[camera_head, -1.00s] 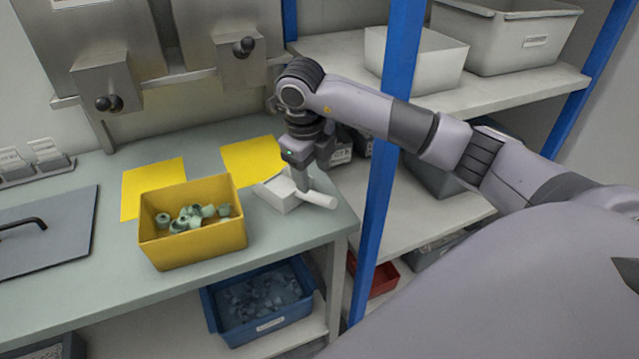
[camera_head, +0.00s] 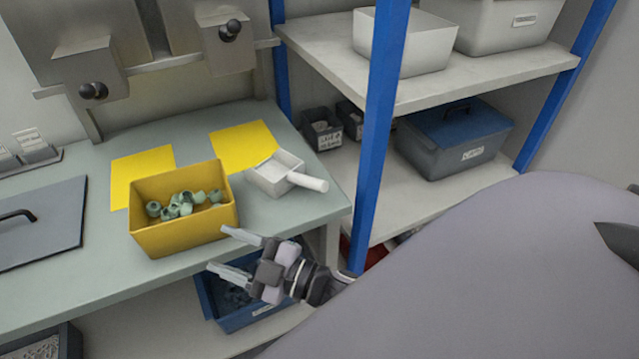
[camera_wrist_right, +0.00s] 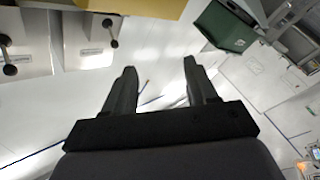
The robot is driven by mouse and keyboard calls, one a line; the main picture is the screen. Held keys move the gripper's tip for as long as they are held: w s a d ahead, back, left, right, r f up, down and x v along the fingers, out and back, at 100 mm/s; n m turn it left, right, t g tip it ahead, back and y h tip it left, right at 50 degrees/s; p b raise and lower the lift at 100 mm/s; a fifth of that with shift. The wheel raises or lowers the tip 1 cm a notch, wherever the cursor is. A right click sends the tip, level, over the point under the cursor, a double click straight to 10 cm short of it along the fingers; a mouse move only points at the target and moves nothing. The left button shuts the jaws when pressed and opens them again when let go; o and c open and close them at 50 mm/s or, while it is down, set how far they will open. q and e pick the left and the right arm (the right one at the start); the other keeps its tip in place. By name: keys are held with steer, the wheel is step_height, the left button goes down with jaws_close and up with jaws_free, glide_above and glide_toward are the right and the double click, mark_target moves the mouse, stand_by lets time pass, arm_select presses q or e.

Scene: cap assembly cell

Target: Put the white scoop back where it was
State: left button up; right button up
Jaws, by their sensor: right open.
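The white scoop (camera_head: 276,174) rests on the green-grey worktop (camera_head: 290,210) near its right end, its handle pointing right. It lies beside the yellow bin and close to a yellow mat. My right gripper (camera_head: 224,252) is open and empty, in front of the worktop's front edge and apart from the scoop. In the right wrist view its two fingers (camera_wrist_right: 158,80) are spread with nothing between them. My left gripper is not in view.
A yellow bin (camera_head: 184,236) with several green caps stands on the worktop. Yellow mats (camera_head: 242,147) lie behind it. A blue bin (camera_head: 215,312) sits on the shelf below. A blue post (camera_head: 377,150) and shelves stand at the right.

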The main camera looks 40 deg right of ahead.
steer(key=s+d+f+m+g+h, duration=0.3)
steer(key=s+d+f+m+h, duration=0.1)
steer(key=f, duration=0.4)
steer(key=s+d+f+m+g+h, duration=0.3)
steer(key=s+f+m+h, duration=0.1)
steer(key=s+f+m, duration=0.3)
step_height(320, 180, down, 2)
steer(key=shift+s+d+f+m, duration=0.2)
steer(key=shift+s+d+m, duration=0.15)
steer(key=shift+s, duration=0.7)
steer(key=shift+r+p, duration=1.15)
steer(key=shift+r, duration=0.05)
